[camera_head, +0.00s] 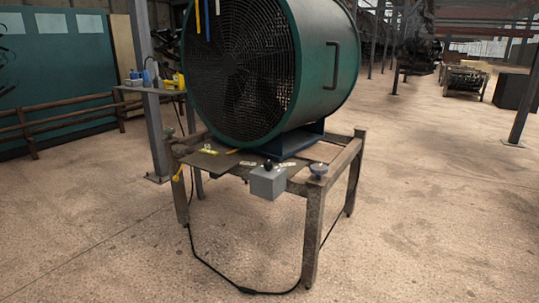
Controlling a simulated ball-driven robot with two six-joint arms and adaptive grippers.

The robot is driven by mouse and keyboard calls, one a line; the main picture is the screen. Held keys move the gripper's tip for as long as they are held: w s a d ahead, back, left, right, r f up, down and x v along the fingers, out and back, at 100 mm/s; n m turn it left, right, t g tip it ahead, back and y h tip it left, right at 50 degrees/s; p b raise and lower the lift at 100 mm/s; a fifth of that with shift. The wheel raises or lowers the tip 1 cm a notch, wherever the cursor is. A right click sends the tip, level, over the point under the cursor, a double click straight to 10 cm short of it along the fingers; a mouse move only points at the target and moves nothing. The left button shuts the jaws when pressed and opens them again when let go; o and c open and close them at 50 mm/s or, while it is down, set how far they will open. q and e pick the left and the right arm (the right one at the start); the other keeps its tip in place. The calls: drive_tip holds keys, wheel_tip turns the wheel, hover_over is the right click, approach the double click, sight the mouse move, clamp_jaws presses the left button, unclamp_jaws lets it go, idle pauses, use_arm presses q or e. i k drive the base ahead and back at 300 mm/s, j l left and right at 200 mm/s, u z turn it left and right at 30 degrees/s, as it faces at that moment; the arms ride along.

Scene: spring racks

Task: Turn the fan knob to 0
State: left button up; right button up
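A large round green fan (320,98) with a dark front grille stands on a worn metal table (313,215). A grey control box (268,184) sits at the table's front edge below the fan. A small black knob (268,165) shows on top of the box. Its pointer and the setting it is on are too small to read. Neither of my grippers is in view.
A round grey-blue piece (318,169) sits on the table's front corner. A black cable (245,290) loops over the floor under the table. A side table with small items (150,88) and a post (150,120) stand behind left. The floor in front is clear.

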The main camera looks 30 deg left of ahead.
sight(268, 164)
drive_tip(key=i+j+u, duration=0.15)
drive_tip(key=i, duration=0.3)
drive_tip(key=i+u, duration=0.1)
drive_tip(key=i, duration=0.4)
